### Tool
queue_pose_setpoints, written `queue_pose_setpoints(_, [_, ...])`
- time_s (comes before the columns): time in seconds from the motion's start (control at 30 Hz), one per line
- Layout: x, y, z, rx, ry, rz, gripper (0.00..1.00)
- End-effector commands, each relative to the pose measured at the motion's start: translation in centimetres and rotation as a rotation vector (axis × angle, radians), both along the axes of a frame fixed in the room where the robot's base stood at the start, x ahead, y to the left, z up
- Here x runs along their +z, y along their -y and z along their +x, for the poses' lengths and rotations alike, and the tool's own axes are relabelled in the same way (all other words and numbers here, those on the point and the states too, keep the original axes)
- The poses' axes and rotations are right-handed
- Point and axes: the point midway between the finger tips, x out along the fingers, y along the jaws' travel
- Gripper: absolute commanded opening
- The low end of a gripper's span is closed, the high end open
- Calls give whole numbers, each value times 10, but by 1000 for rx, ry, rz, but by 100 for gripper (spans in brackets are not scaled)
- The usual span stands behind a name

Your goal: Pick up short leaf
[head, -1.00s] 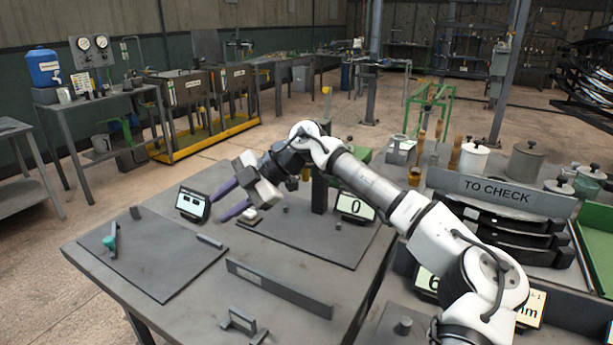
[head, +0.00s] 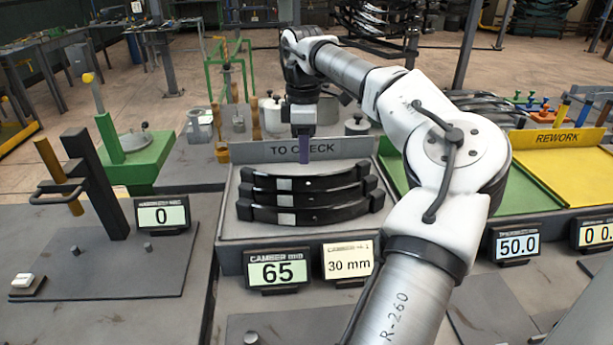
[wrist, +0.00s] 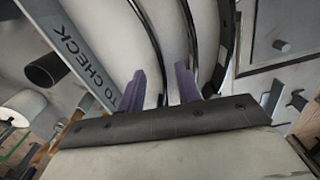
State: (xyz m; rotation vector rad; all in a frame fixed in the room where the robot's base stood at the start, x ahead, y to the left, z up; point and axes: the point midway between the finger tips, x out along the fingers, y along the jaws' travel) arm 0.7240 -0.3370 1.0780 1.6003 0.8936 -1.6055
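Several black curved leaves lie in the grey "TO CHECK" tray (head: 228,222): a back leaf (head: 325,178), a middle leaf (head: 335,195) and a front leaf (head: 345,211), each with a pale patch. The back one looks slightly shorter, but I cannot tell surely which is the short leaf. My gripper (head: 303,150) points down at the tray's back, by the sign and behind the back leaf in the head view. In the wrist view its purple fingers (wrist: 160,72) are apart, with curved dark leaf edges near and between them. I see no leaf gripped.
The "TO CHECK" sign (head: 270,151) stands along the tray's back. Camber displays (head: 277,271) stand in front. A green tray (head: 440,185) and yellow "REWORK" tray (head: 570,165) are to the right. A green press-like stand (head: 135,155) and dark post (head: 95,185) are to the left.

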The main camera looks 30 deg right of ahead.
Motion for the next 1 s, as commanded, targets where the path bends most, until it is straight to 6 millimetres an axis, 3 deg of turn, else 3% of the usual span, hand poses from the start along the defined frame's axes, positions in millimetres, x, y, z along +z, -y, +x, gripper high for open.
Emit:
queue_pose_setpoints(0.1, [-19,-1,0,3,0,4,34])
queue_pose_setpoints(0.37, [-39,1,-1,3,0,4,34])
queue_pose_setpoints(0.7, [-82,6,-2,6,2,5,34])
queue_pose_setpoints(0.97, [-86,6,-2,5,3,3,34])
queue_pose_setpoints(1.0, [-86,6,-2,5,3,3,29])
